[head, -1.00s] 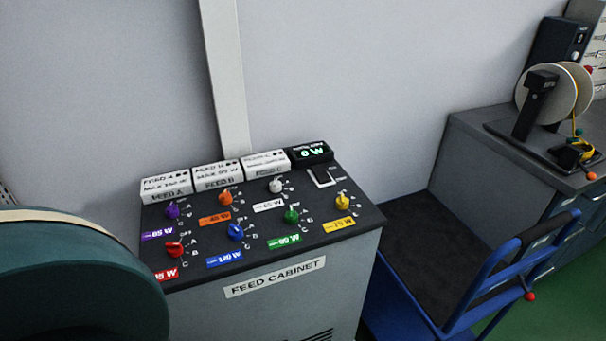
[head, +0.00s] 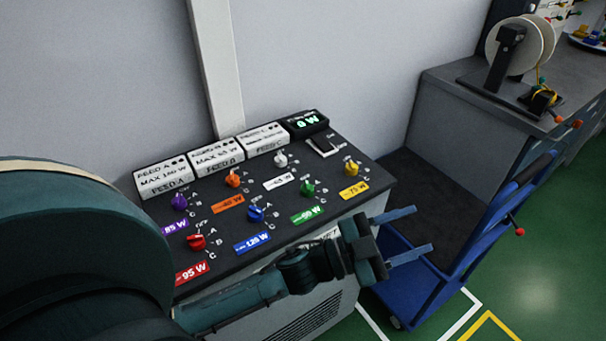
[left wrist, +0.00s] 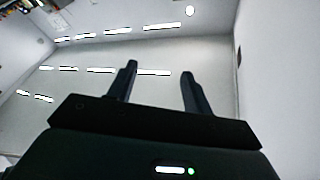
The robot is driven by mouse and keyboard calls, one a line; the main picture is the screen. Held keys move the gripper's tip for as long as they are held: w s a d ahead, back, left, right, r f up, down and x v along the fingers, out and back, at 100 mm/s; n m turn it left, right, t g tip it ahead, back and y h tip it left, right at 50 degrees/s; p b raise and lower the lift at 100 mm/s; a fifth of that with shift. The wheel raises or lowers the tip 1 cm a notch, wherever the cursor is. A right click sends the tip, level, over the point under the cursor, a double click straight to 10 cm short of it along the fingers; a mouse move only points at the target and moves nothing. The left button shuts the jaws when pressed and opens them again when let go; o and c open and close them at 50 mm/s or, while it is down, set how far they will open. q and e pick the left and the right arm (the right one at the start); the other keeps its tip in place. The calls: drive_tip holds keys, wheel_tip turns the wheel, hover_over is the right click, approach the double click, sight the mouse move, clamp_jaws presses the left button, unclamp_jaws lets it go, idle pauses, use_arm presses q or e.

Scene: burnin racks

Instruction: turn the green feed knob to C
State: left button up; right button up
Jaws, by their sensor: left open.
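The green feed knob (head: 307,188) sits on the sloped dark top of the feed cabinet (head: 350,208), above its green 90 W label (head: 308,214). Position letters are printed beside the knob, but they are too small to read its setting surely. My left gripper (head: 421,232) is open and empty, in front of and to the right of the green knob, apart from it. Its fingers point right, over the blue cart. In the left wrist view the two fingers (left wrist: 158,85) stand apart with only wall and ceiling beyond. My right gripper is not in view.
Purple (head: 179,202), orange (head: 232,180), white (head: 281,160), yellow (head: 351,169), blue (head: 256,213) and red (head: 196,242) knobs surround the green one. A power display (head: 305,122) stands at the back. A blue cart (head: 440,270) and a grey bench (head: 440,90) are at right.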

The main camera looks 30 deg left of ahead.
use_arm(q)
wheel_tip(320, 180, up, 4)
drive_tip(key=d+m+g+h, duration=0.3)
drive_tip(key=m+g+h, duration=0.25)
drive_tip(key=m, duration=0.25)
wheel_tip(320, 180, up, 2)
drive_tip(key=m+g+y+p, duration=0.2)
drive_tip(key=m+g+y, duration=0.55)
drive_tip(key=y, duration=1.25)
hover_over(307, 185)
drive_tip(key=n+g, duration=0.2)
drive_tip(key=n, duration=0.1)
wheel_tip(307, 185, down, 11)
drive_tip(key=shift+f+p, duration=0.2)
drive_tip(key=shift+p, duration=0.7)
drive_tip(key=shift+f, duration=0.4)
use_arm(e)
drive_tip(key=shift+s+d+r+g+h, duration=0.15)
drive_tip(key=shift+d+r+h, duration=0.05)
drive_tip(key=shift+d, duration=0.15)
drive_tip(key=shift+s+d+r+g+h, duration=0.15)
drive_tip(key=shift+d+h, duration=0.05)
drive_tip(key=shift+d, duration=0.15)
